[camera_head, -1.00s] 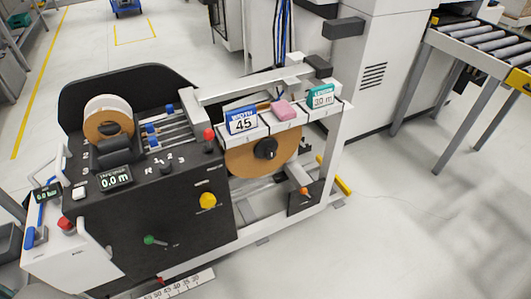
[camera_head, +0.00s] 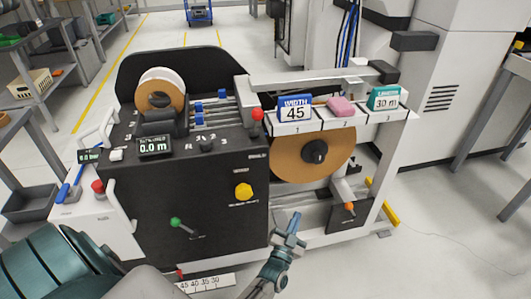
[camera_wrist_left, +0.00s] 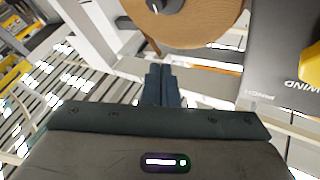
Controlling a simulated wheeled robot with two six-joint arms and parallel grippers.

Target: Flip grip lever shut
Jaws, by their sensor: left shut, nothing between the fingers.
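My left gripper (camera_head: 293,222) is shut and empty, in front of the banding machine's lower front, pointing up and away. In the left wrist view its closed fingers (camera_wrist_left: 162,86) point toward the space below the large brown roll. Three levers show, and I cannot read which is the grip lever. A green-knobbed lever (camera_head: 177,223) is on the black front panel, left of my gripper. An orange-tipped lever (camera_head: 349,207) is on the dark plate at the lower right. A red-knobbed lever (camera_head: 257,116) stands on the panel's upper right corner. My gripper appears apart from all three.
The large brown roll (camera_head: 298,160) hangs beside the black panel. A yellow knob (camera_head: 243,191) sits on the panel. WIDTH 45 (camera_head: 294,112) and LENGTH 30 m (camera_head: 384,97) signs and a pink block (camera_head: 341,106) rest on the top shelf. Floor (camera_head: 440,240) is clear at right.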

